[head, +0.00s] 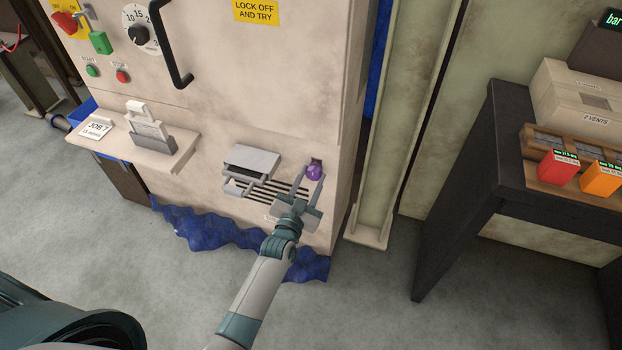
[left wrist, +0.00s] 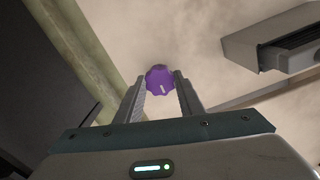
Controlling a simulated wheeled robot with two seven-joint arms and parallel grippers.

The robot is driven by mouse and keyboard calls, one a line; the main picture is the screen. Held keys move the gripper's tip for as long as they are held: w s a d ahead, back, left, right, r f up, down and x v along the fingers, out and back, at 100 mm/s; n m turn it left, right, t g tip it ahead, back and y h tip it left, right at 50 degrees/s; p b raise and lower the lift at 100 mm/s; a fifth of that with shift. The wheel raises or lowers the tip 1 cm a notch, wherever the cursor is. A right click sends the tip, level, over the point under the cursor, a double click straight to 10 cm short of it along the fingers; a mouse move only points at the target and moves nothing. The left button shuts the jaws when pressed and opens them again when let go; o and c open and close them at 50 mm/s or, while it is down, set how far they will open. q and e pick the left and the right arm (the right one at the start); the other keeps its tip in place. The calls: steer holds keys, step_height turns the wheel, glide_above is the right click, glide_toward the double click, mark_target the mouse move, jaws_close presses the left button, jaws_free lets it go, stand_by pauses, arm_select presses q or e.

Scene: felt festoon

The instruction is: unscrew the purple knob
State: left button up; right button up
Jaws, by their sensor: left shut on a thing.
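The purple knob (head: 314,172) is on the lower right of the cream machine's front (head: 250,110), just below a small dark square. My left gripper (head: 309,181) reaches up to it from below, with a finger on each side of the knob. In the left wrist view the purple knob (left wrist: 160,79), with a scalloped rim and a pale mark on its face, sits between the fingertips (left wrist: 160,85). The gripper is shut on it. Whether the knob is still seated on the machine cannot be told. My right gripper is in neither view.
A grey box (head: 252,160) and dark slots are left of the knob. A small shelf with a JOB 7 card (head: 97,128) juts out further left. Blue wavy felt (head: 220,232) hangs below. A pale post (head: 385,150) and a dark table (head: 490,150) stand right. Floor in front is clear.

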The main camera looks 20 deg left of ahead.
arm_select(q)
steer(key=shift+n, duration=0.8)
steer(key=n+p, duration=0.1)
steer(key=n, duration=0.2)
steer(key=shift+n, duration=1.9)
steer(key=n, duration=0.4)
steer(key=shift+f+n, duration=0.1)
steer(key=shift+n, duration=0.6)
steer(key=n, duration=0.3)
steer(key=shift+b, duration=0.3)
steer(key=shift+n, duration=1.2)
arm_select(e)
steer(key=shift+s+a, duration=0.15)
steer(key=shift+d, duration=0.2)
